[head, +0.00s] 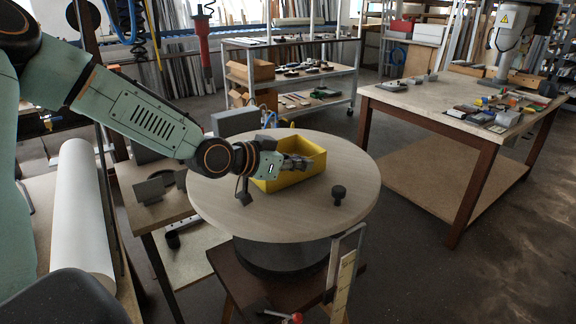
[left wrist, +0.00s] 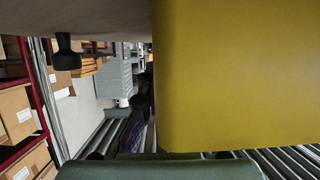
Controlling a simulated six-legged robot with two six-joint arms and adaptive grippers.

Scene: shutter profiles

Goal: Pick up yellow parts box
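The yellow parts box (head: 312,157) stands on the round wooden table (head: 225,208) in the head view. My left gripper (head: 300,163) reaches in from the left and is at the box, its tip over the box's opening. My arm hides part of the box's near left side. In the left wrist view the yellow box (left wrist: 235,75) fills the upper right, very close. Whether the fingers are apart or closed on the box wall is not clear. My right gripper is not in view.
A small black knob-shaped object (head: 338,193) stands on the round table, right of the box. A workbench with parts (head: 420,97) stands at the right and a shelf cart (head: 300,75) behind. The round table's front part is clear.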

